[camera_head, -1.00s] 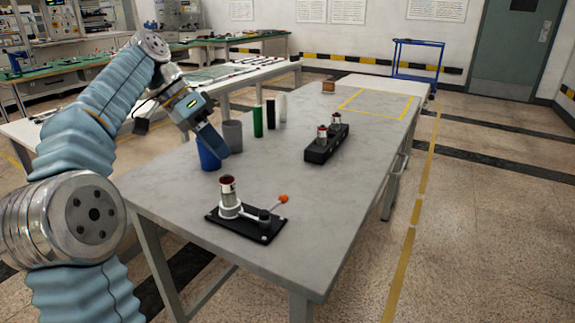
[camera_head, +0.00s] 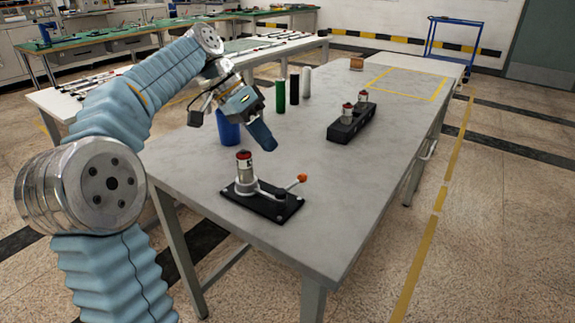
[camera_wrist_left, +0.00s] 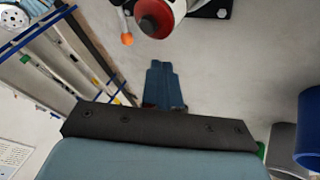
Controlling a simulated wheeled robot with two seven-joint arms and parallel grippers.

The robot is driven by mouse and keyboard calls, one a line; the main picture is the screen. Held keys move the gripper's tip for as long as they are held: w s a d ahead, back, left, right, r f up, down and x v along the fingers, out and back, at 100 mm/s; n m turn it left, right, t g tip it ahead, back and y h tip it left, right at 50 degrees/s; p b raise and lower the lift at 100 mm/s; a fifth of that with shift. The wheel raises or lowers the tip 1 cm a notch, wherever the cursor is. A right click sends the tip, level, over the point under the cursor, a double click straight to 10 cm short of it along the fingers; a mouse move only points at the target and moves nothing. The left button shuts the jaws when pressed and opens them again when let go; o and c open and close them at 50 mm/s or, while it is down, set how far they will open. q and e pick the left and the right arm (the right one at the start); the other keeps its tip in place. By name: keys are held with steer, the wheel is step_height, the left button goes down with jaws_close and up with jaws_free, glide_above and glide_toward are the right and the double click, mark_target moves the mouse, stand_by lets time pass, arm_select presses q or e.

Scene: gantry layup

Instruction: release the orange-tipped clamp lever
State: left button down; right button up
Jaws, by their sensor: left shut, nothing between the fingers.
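The clamp's black base plate (camera_head: 268,206) lies on the near end of the grey table (camera_head: 330,225). A red-and-white cylinder with a dark top (camera_head: 244,168) stands upright in its round holder. The lever ends in an orange tip (camera_head: 302,177) on the right of the plate. The tip (camera_wrist_left: 127,39) and the cylinder's red end (camera_wrist_left: 155,14) show at the top of the left wrist view. My left gripper (camera_head: 269,146) is shut and empty, above the table behind the clamp, apart from the lever. My right gripper is out of view.
A blue cup (camera_head: 228,130) stands just left of my left gripper. Green (camera_head: 280,97), black (camera_head: 294,89) and white (camera_head: 306,82) cylinders stand behind. A black block (camera_head: 345,129) holding two small cylinders sits to the right. The table right of the clamp is clear.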

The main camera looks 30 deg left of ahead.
mark_target(292, 185)
arm_select(q)
steer(key=x, duration=0.4)
steer(key=shift+s, duration=0.1)
steer(key=shift+s+d, duration=0.2)
steer(key=shift+d, duration=0.4)
steer(key=shift+s+d, duration=0.2)
steer(key=shift+d, duration=0.4)
steer(key=shift+s+d+f, duration=0.15)
steer(key=shift+s+d, duration=0.05)
steer(key=shift+d, duration=0.4)
steer(key=shift+d, duration=0.1)
